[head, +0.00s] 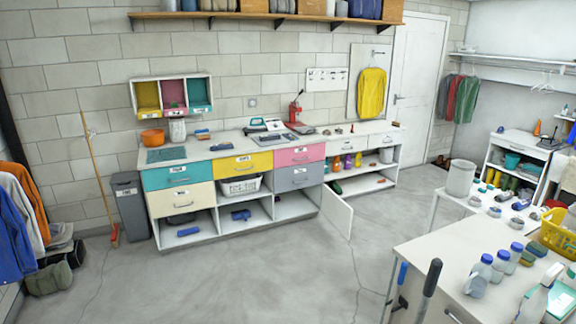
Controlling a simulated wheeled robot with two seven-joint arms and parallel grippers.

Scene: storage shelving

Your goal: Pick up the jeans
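I cannot single out the jeans for certain. A blue garment (14,236) hangs at the left edge, beside white and orange-brown garments; it looks more like a jacket or overalls. Dark blue bundles (363,8) sit on the high wooden shelf (270,17), cut off by the top of the picture. Small blue items (241,214) lie in the lower cubbies of the long cabinet, too small to identify. Neither of my grippers is in view.
The concrete floor (270,275) is clear in the middle. A cabinet door (336,211) stands open into it. A broom (99,180) and grey bin (130,206) stand left of the cabinet. A white table (440,262) with bottles fills the lower right.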

